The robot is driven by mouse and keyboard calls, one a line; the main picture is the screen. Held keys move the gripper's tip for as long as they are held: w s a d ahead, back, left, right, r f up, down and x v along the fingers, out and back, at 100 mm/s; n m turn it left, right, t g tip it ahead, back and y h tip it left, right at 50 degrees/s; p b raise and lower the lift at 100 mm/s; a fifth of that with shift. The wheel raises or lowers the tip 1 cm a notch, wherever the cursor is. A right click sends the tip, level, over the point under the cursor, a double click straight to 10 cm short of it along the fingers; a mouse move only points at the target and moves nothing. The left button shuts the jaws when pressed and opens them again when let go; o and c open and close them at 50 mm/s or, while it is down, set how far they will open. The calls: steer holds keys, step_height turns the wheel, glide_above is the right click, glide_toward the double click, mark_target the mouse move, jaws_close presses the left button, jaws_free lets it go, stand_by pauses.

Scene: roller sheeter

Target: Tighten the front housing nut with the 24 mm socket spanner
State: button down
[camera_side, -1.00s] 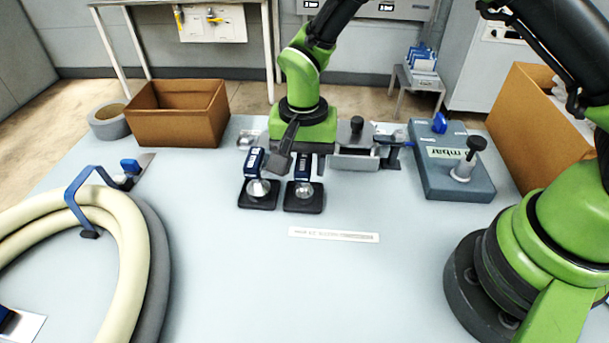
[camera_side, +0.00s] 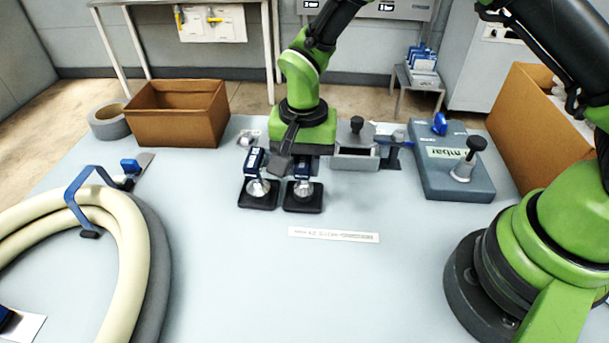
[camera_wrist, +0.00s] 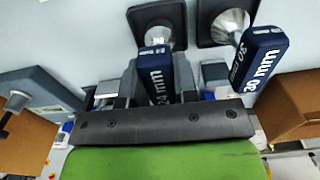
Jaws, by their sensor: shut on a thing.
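The 24 mm socket spanner has a dark blue handle marked "24 mm" in the wrist view (camera_wrist: 157,72). Its shiny metal head (camera_side: 303,189) sits in a black square stand, the right one of two in the side view. My gripper (camera_wrist: 160,80) is above that stand, pointing down, with its jaws shut on the 24 mm handle. A like spanner marked "30 mm" (camera_wrist: 263,62) stands in the other black stand beside it, and its handle shows left of my gripper in the side view (camera_side: 254,160). I cannot make out the front housing nut in either view.
A grey device with a black knob (camera_side: 356,148) stands just right of my gripper. Farther right is a blue-grey box with a knob (camera_side: 455,178). A cardboard box (camera_side: 178,128) and coiled hose (camera_side: 135,230) are at left.

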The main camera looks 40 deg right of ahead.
steer(key=shift+r, duration=2.3)
steer(key=c, duration=1.4)
jaws_free()
jaws_close()
steer(key=w+d+r+m, duration=0.6)
steer(key=w+d+r, duration=0.35)
steer(key=d, duration=0.25)
steer(key=shift+w+a+f, duration=0.1)
steer(key=shift+w+f, duration=0.05)
steer(key=shift+f, duration=1.15)
steer(key=shift+w+a+f, duration=0.1)
steer(key=shift+w+f, duration=0.05)
steer(key=shift+f, duration=1.1)
